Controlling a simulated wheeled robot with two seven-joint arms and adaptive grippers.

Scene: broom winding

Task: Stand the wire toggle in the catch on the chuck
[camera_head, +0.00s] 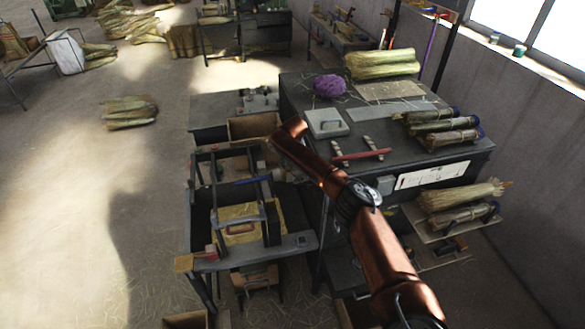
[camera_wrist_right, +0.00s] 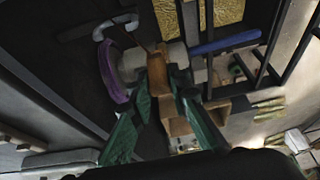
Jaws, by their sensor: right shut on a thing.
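In the right wrist view, the green fingers of my right gripper (camera_wrist_right: 164,97) are closed around a small brown wooden piece (camera_wrist_right: 158,74), which looks like the wire toggle. It sticks up past the fingertips. Just behind it is a pale grey cylinder, apparently the chuck (camera_wrist_right: 132,62), with a purple ring (camera_wrist_right: 110,70) at its left. A thin wire runs close by. The catch cannot be made out, nor whether the toggle touches the chuck. In the head view my copper right arm hides the gripper and the toggle. My left gripper is out of view.
A winding frame (camera_head: 300,241) stands left of the dark workbench (camera_head: 465,153). A blue bar (camera_wrist_right: 226,41) crosses the frame to the right of the chuck. On the bench are a purple bundle (camera_head: 329,86), a grey box (camera_head: 327,123) and straw bundles (camera_head: 382,64).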

